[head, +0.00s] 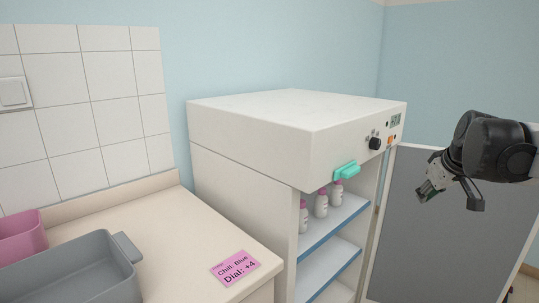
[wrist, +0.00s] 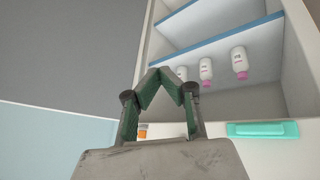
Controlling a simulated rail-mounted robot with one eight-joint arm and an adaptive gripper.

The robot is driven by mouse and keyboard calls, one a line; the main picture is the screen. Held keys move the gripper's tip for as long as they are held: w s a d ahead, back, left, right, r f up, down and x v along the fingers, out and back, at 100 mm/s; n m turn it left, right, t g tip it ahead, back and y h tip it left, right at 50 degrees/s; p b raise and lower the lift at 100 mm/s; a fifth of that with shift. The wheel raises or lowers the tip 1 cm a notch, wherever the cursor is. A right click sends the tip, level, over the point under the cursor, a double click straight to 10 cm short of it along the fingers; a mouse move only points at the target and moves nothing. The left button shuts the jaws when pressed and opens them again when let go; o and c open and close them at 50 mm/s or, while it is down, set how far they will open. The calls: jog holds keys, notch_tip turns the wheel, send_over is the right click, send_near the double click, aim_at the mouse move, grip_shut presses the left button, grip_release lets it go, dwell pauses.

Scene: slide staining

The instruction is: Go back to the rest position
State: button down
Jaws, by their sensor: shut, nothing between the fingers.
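My gripper (head: 432,188) is at the right of the head view, in front of the open grey door and apart from the white cabinet. In the wrist view my gripper (wrist: 163,74) shows its fingers with green inner pads meeting at the tips. It is shut and empty, with nothing held. No marker of a rest position shows.
The white cabinet (head: 250,122) has an open grey door (head: 420,248), a teal handle (head: 346,171) and a dial (head: 375,143). Several pink-capped white bottles (head: 321,206) stand on its upper shelf. A pink note (head: 236,267) and grey tray (head: 128,247) lie on the counter.

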jog(key=s+a+f+m+p, duration=0.1)
jog(key=s+a+f, duration=0.3)
jog(key=s+a, duration=0.6)
jog(key=s+a+f+m, duration=0.1)
jog(key=s+a+f, duration=0.3)
jog(key=s+a, duration=0.7)
jog(key=s, duration=0.2)
jog(key=shift+s+m+t+y+p, duration=0.3)
jog(key=shift+p, duration=0.05)
